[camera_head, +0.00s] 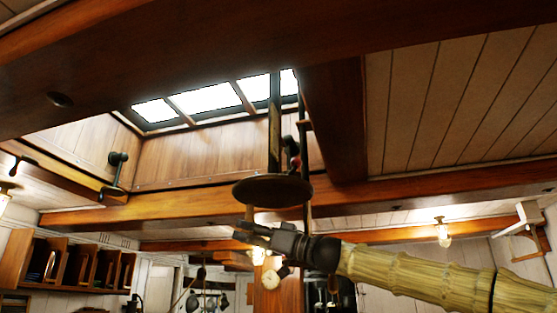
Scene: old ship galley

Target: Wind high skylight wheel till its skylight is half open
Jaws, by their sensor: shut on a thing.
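The high skylight wheel (272,190) is a dark, flat disc seen almost edge-on. It sits on a vertical shaft that comes down from the skylight well. My gripper (245,231) is just below the wheel's front underside, pointing left. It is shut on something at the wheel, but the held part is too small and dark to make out. The skylight (205,99) is a row of bright panes in a dark frame at the top of the wooden well. I cannot tell how far it stands open.
A heavy beam (335,120) runs right of the shaft, and another crosses behind the wheel. A dark bracket (116,172) is on the well's left side. Lit lamps (443,233) hang at the right and left. Shelves (75,264) are at lower left.

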